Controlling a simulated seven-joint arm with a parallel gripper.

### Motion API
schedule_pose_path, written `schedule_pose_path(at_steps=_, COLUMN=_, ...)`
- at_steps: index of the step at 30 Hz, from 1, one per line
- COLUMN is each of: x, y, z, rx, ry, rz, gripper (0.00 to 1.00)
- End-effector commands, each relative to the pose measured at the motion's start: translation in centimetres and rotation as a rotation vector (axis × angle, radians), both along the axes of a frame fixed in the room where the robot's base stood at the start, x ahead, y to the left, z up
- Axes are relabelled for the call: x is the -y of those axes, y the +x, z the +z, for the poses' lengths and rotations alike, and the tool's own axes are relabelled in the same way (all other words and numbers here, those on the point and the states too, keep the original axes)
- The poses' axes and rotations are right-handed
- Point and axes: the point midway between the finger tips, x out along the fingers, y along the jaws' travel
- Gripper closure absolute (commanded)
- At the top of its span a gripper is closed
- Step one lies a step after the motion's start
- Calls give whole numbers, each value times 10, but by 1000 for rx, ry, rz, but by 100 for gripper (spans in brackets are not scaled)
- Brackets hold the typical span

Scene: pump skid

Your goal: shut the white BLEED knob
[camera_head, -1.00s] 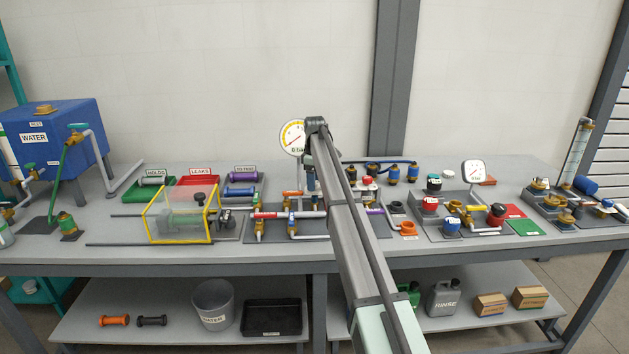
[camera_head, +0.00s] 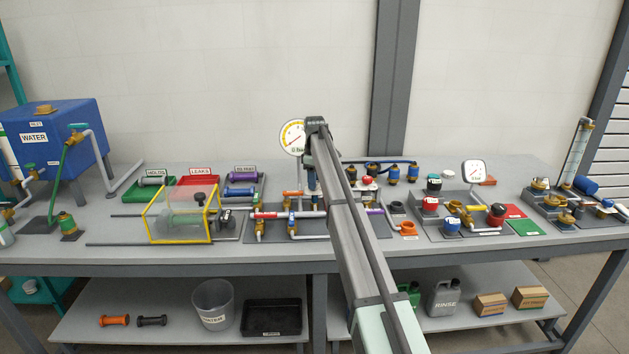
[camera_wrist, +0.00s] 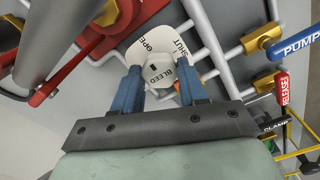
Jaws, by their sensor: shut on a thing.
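The white BLEED knob (camera_wrist: 160,72) is in the middle of the wrist view, its lettering tilted. It sits in front of a white plate (camera_wrist: 190,35) marked OPEN and SHUT. My gripper (camera_wrist: 159,68) has one blue finger on each side of the knob and is shut on it. A small dark mark shows on the knob, but I cannot tell surely which word it points at. In the head view my arm hides the knob and most of my gripper.
Levers marked PUMP (camera_wrist: 300,42), RELEASE (camera_wrist: 283,88) and CLAMP stand at the right of the wrist view. A round gauge (camera_head: 294,137) stands behind. A yellow-framed clear guard (camera_head: 212,225) is to the left.

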Motion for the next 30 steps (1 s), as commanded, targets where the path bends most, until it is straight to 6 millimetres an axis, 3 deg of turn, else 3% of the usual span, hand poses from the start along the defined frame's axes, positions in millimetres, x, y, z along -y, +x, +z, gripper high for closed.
schedule_pose_path(at_steps=8, x=0, y=0, z=0, rx=-1, ry=0, rz=-179, gripper=88)
schedule_pose_path(at_steps=30, x=1, y=-1, z=0, rx=-1, ry=0, rz=-879, gripper=88)
